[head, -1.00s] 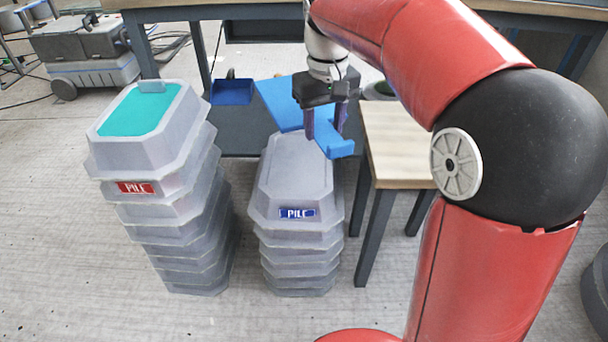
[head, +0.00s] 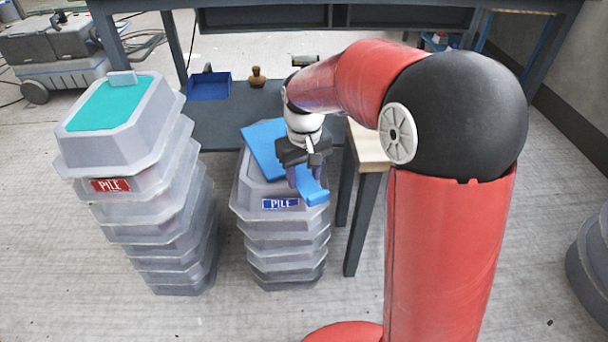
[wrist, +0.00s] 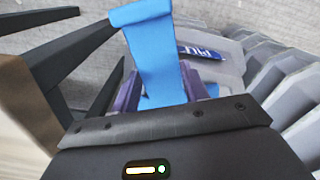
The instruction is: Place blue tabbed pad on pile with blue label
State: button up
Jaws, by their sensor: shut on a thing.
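The blue tabbed pad (head: 262,150) hangs from my gripper (head: 306,180), which is shut on it near its tab. In the head view the pad lies over the top of the pile with the blue label (head: 282,246). Whether the pad touches the top cannot be told. The tab end sticks out past the right front edge of the pile. The blue label (head: 281,203) is on the pile's front. In the wrist view the pad (wrist: 155,60) is between the purple fingers (wrist: 165,90), with the blue label (wrist: 203,52) behind it.
A taller pile with a red label (head: 150,225) stands at left with a teal pad (head: 108,106) on top. A wooden-topped table (head: 368,150) stands close at the right of the blue-label pile. A blue bin (head: 209,86) and a brown object (head: 257,77) are behind.

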jog(key=shift+f, duration=0.2)
jog(key=o, duration=1)
jog(key=shift+c, duration=0.2)
